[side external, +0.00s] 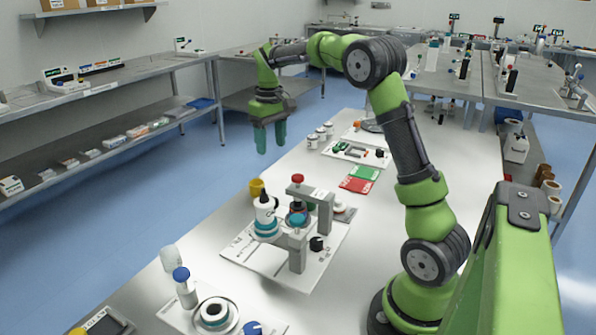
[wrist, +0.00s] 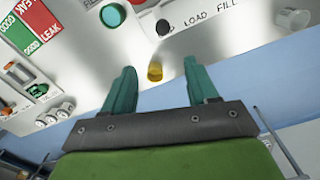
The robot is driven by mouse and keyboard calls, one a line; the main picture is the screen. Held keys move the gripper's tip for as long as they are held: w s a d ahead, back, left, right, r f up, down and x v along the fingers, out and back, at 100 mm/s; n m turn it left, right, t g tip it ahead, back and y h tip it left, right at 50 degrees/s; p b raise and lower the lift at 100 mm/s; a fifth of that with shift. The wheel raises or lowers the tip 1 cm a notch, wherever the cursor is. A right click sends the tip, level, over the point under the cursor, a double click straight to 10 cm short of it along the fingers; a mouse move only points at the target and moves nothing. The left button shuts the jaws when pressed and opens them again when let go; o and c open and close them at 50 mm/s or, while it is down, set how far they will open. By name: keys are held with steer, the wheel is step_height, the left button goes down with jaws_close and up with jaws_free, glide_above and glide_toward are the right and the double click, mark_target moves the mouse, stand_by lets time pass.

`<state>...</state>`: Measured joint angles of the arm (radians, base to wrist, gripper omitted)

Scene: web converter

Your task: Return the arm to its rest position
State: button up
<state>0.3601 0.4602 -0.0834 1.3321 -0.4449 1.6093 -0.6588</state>
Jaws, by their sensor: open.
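My gripper (side external: 270,137) hangs fingers-down in the air in the side external view, beyond the left edge of the white table. Its two teal fingers are apart, with nothing between them. In the wrist view my gripper (wrist: 160,82) also shows open, with both fingers pointing up the picture. A yellow cup (wrist: 155,71) shows in the gap between the fingers, but it stands on the table well away from them. My arm is bent over the table, its base at the lower right of the side external view.
A grey fixture (side external: 298,225) with a white bottle (side external: 265,212) stands on a white plate mid-table. Green (side external: 365,173) and red cards (side external: 356,185) and a parts tray (side external: 350,153) lie behind it. A shelving bench (side external: 100,85) stands left, across blue floor.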

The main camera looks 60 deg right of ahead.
steer(key=shift+r, duration=0.2)
steer(key=s+a+r+m+t+y, duration=0.1)
steer(key=s+a+t, duration=0.6)
steer(key=s+a, duration=1.2)
steer(key=a+r+y, duration=0.1)
steer(key=a+r, duration=0.1)
steer(key=a, duration=0.1)
steer(key=shift+s+a, duration=0.25)
